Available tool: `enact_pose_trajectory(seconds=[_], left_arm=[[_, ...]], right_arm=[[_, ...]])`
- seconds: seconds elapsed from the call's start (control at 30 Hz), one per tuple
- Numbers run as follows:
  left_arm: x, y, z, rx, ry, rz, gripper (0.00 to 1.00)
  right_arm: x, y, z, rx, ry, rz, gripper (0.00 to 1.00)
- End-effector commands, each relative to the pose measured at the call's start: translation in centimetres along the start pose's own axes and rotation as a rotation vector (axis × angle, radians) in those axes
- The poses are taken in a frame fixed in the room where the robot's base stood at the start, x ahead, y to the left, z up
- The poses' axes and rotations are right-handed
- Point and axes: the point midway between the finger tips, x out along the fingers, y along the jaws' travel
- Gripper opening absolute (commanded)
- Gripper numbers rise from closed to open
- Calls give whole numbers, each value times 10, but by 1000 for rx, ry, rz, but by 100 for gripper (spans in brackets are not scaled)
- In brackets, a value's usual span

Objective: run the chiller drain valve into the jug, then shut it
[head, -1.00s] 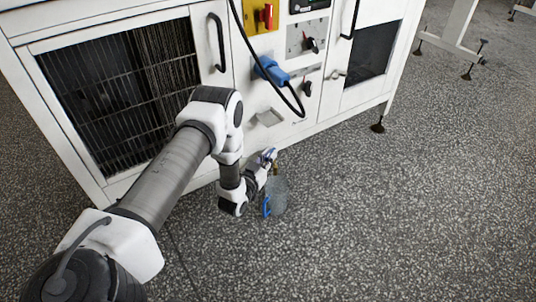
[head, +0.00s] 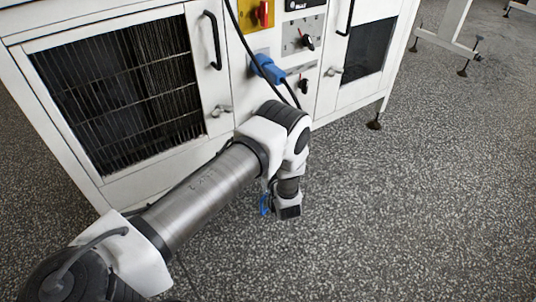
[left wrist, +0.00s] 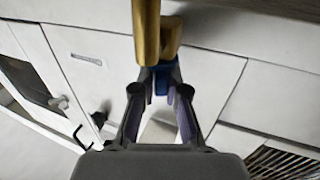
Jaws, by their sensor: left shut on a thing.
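In the left wrist view, the brass drain valve (left wrist: 146,30) comes down from the top, with its blue handle (left wrist: 161,80) below it. My left gripper (left wrist: 160,74) is shut on this blue handle. My right gripper is not in view.
The white chiller cabinet (head: 220,95) stands right behind my arm, with door handles, a red switch (head: 264,13) and a blue plug (head: 268,69) with a black cable. The speckled floor (head: 420,220) on the right is clear.

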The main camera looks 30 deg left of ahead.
Motion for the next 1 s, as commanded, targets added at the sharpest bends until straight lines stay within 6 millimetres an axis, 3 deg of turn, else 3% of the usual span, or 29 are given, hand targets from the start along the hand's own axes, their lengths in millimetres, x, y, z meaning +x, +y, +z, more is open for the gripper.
enact_pose_trajectory(seconds=[0.53,0.57,0.6,1.0], left_arm=[[1,1,-1,-2,2,-29,0],[1,1,-1,-2,2,-29,23],[1,0,-1,-2,2,-29,37],[-7,2,0,-1,0,-26,38]], right_arm=[[0,0,0,0,0,0,40],[0,0,0,0,0,0,40],[0,0,0,0,0,0,40],[0,0,0,0,0,0,40]])
